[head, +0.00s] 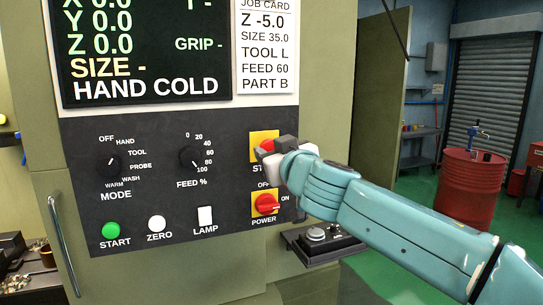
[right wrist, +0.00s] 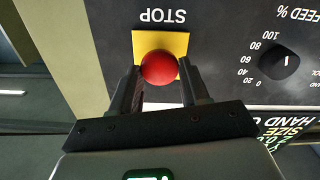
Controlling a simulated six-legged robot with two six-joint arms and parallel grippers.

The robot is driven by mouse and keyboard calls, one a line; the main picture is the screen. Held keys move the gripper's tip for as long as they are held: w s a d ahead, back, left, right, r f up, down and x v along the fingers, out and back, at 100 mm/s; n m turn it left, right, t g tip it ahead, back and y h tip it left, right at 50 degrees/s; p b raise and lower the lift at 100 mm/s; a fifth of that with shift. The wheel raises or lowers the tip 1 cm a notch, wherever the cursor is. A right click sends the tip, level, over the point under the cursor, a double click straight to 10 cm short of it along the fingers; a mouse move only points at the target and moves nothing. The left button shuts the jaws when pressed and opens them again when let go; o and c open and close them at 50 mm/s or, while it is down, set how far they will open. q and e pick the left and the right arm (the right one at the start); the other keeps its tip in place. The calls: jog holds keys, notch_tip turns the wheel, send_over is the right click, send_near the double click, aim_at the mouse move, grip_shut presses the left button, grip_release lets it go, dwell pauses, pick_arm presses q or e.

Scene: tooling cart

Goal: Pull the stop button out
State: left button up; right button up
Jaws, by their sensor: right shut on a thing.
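The red stop button (right wrist: 158,67) sits on a yellow square plate (right wrist: 172,42) on the dark control panel, beside the word STOP. In the right wrist view, which shows the panel upside down, the two dark fingers of my right gripper (right wrist: 160,84) stand one on each side of the button, shut on it. I cannot tell how far out the button stands. My left gripper does not show.
Below the stop button is the red power switch (head: 266,204). The panel also has the green start button (head: 110,230), the zero button (head: 156,223), the lamp switch (head: 205,216), the mode knob (head: 114,163) and the feed knob (head: 191,157). A small ledge (head: 322,244) juts out at the lower right.

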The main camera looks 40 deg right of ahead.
jog(key=shift+w+f, duration=0.1)
jog(key=o, duration=1.1)
jog(key=shift+o, duration=0.2)
jog(key=shift+s, duration=0.2)
jog(key=b+v, duration=0.4)
jog(key=v, duration=1.2)
jog(key=shift+s, duration=0.15)
